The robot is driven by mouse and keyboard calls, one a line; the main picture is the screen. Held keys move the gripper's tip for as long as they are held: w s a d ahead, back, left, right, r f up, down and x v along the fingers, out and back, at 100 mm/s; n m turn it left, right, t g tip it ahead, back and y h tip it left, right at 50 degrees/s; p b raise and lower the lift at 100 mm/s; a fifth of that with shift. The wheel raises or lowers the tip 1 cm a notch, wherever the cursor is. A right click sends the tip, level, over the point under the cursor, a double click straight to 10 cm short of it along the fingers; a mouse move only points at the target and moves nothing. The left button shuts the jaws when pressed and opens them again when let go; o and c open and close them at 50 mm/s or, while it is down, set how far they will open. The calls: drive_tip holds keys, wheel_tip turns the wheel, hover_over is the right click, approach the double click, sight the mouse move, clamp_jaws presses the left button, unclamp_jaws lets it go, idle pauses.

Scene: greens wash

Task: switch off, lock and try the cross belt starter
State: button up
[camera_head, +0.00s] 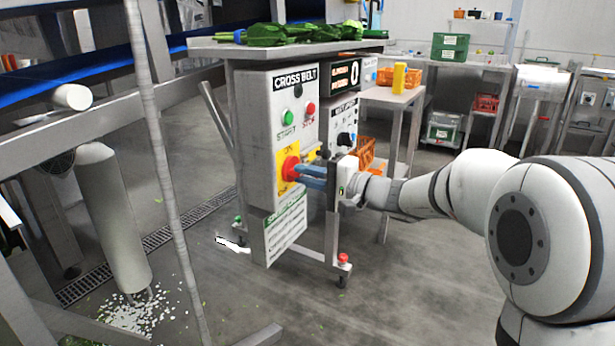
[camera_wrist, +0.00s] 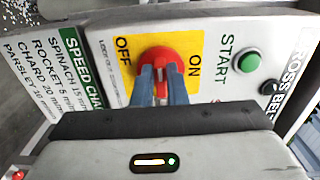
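The cross belt starter (camera_head: 258,125) is a pale grey box under a table top, labelled CROSS BELT. Its green START button (camera_head: 289,117) and red stop button (camera_head: 310,109) are on the front; the START button (camera_wrist: 247,61) also shows in the wrist view. Below them, a red rotary switch (camera_head: 290,168) sits on a yellow plate marked ON and OFF. My gripper (camera_wrist: 160,78) has its blue fingers on either side of the raised handle of the red switch (camera_wrist: 154,54). The handle fills the narrow gap. The fingers partly hide it, so its exact setting is unclear. I see no padlock on it.
A green-headed speed sign (camera_head: 286,228) hangs below the box. A second panel (camera_head: 342,120) stands just right. Leafy greens (camera_head: 290,33) lie on top. A blue conveyor (camera_head: 70,88) and slanted posts are left. The side table (camera_head: 385,94) holds a yellow object (camera_head: 399,78). Open floor lies in front.

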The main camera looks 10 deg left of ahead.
drive_tip(key=o, duration=0.4)
drive_tip(key=shift+d, duration=0.1)
drive_tip(key=p+v, duration=0.2)
drive_tip(key=v, duration=0.5)
drive_tip(key=shift+s+d, duration=0.15)
drive_tip(key=shift+d, duration=0.15)
